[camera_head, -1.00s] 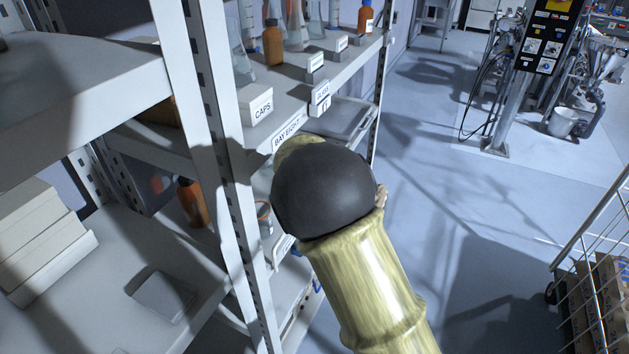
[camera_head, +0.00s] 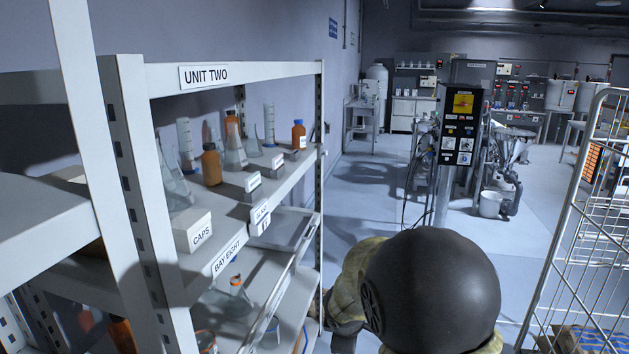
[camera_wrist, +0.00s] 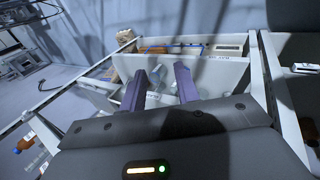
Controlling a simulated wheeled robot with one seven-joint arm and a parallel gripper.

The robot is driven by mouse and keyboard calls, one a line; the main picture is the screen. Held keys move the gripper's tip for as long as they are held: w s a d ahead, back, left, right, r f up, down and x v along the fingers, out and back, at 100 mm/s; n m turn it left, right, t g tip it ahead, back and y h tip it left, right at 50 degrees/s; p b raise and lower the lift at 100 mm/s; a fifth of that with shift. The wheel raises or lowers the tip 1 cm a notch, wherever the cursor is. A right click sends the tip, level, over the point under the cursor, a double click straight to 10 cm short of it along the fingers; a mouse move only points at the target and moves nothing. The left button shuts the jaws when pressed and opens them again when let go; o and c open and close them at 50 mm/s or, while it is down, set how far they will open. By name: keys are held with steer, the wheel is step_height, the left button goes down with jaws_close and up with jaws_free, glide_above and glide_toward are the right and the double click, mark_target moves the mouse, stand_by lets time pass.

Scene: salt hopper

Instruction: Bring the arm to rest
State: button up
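My arm (camera_head: 430,285) shows at the bottom of the head view as a dark rounded joint with pale yellow-green sections, just right of the shelving. My gripper (camera_wrist: 160,78) shows in the wrist view, its two purple-grey fingers apart with nothing held between them. I cannot make out the gripper in the head view.
The metal shelving (camera_head: 135,190) labelled UNIT TWO stands close on the left, with bottles, flasks and a CAPS box (camera_head: 192,230). A wire cage trolley (camera_head: 570,230) stands at the right. A control post (camera_head: 455,140) stands ahead. Open floor (camera_head: 375,205) lies between.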

steer(key=s+d+m+g, duration=0.1)
steer(key=s+d+m, duration=0.1)
steer(key=s+m, duration=0.3)
steer(key=s+d+m+g, duration=0.1)
steer(key=s+d+m, duration=0.2)
steer(key=s+m, duration=0.2)
steer(key=s+d+m+g+y, duration=0.1)
steer(key=s+d+m, duration=0.2)
steer(key=s, duration=0.6)
steer(key=shift+f+m, duration=0.2)
steer(key=shift+m, duration=1)
steer(key=shift+d, duration=0.1)
